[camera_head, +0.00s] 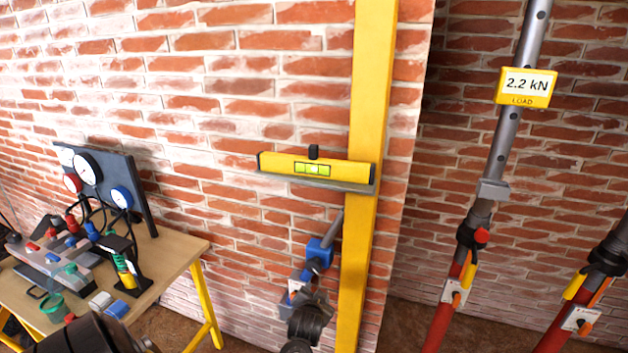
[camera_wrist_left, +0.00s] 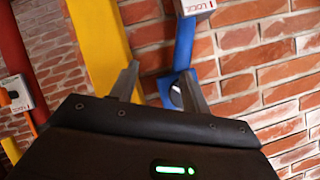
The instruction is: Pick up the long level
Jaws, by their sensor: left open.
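The long level (camera_head: 285,163) is a yellow bar with dark end caps, a green vial window in its middle and a small black knob on top. In the head view it lies nearly horizontal against the brick wall, above a grey strip. Its right end is in front of the yellow post (camera_head: 368,95). My left gripper (camera_wrist_left: 158,70) shows in the left wrist view with its two fingers apart and nothing between them. The yellow post and a blue prop (camera_wrist_left: 184,40) are beyond the fingers. The level is not visible in the wrist view. My right gripper is not in view.
A wooden bench (camera_head: 185,250) with gauges (camera_head: 88,168) and fittings stands at the left. A blue prop with dark round parts (camera_head: 318,258) stands below the level. Red props (camera_head: 440,315) and a yellow load display (camera_head: 526,87) are at the right.

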